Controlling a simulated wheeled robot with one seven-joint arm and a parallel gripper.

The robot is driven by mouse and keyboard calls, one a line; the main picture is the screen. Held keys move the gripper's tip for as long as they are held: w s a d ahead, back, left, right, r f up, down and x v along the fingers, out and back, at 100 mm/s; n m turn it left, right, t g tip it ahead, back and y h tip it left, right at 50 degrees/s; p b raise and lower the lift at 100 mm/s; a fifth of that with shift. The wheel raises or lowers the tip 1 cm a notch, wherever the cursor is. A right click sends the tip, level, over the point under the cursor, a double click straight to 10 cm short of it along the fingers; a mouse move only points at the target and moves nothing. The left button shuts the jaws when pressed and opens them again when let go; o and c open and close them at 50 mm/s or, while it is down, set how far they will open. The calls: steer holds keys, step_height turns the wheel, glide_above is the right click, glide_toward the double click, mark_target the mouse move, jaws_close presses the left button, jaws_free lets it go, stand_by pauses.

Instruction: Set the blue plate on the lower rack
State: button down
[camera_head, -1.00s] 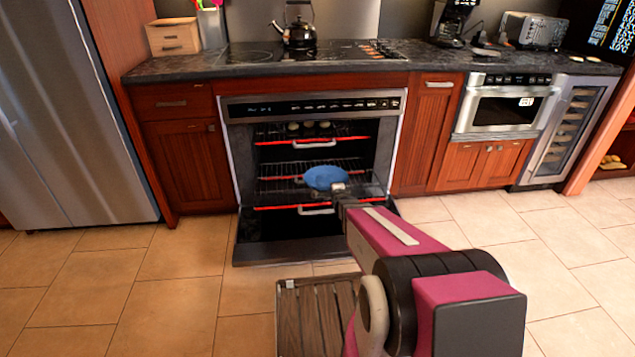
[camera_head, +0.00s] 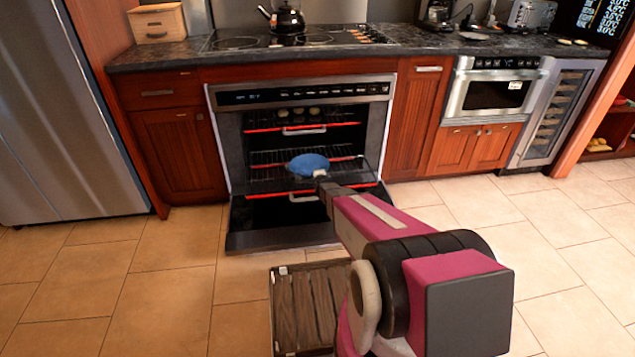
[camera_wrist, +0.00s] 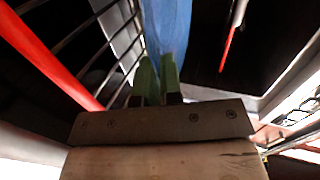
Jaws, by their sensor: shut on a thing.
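The blue plate (camera_head: 308,164) is in the open oven (camera_head: 300,98), at the height of the middle of its cavity. My gripper (camera_wrist: 158,68) has its green fingers shut on the plate's near edge, and the plate (camera_wrist: 167,28) runs up and away between them in the wrist view. The lower rack (camera_head: 275,192) has a red front bar and lies just below the plate. The plate appears apart from it, but contact cannot be told. A middle rack (camera_head: 262,160) is at about the plate's height. An upper rack (camera_head: 265,128) with several round items is above.
The oven door (camera_head: 285,222) is folded down in front, under my arm. A red rack bar (camera_wrist: 50,55) is close at left in the wrist view. A dark slatted wooden thing (camera_head: 305,305) is on the floor in front. Open tiles lie left and right.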

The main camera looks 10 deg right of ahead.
step_height(320, 180, down, 3)
steer(key=shift+f, duration=0.15)
steer(key=c, duration=1.6)
jaws_free()
steer(key=shift+o, duration=0.2)
steer(key=shift+s, duration=0.1)
steer(key=s+r+n+g, duration=0.4)
steer(key=s+r, duration=0.3)
steer(key=s, duration=0.5)
steer(key=s+r+n+g, duration=0.5)
steer(key=s+r+n, duration=0.2)
steer(key=s, duration=0.5)
steer(key=s+r+n+g, duration=0.5)
steer(key=s+r+n, duration=0.1)
steer(key=s, duration=0.7)
steer(key=shift+r, duration=0.45)
